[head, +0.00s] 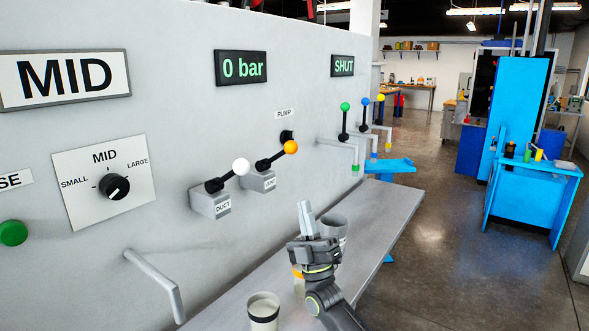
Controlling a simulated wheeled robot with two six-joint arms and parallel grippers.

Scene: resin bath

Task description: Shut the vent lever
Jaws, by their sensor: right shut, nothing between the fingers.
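The vent lever (291,147) has a black arm with an orange ball. It rises to the right from a grey block labelled VENT (262,182) on the light grey wall panel. The duct lever (240,166), with a white ball, stands just left of it on its own block. My right gripper (305,212) is shut and empty, with its fingers pointing up. In the picture it is below and right of the orange ball, apart from it and in front of the bench. My left gripper is not in view.
A grey bench (390,215) runs along the wall. A grey cup (334,226) is partly hidden behind my gripper, and a pale cup (263,310) stands in front. Displays read "0 bar" (240,68) and "SHUT" (343,66). A bent pipe (155,278) sticks out at lower left.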

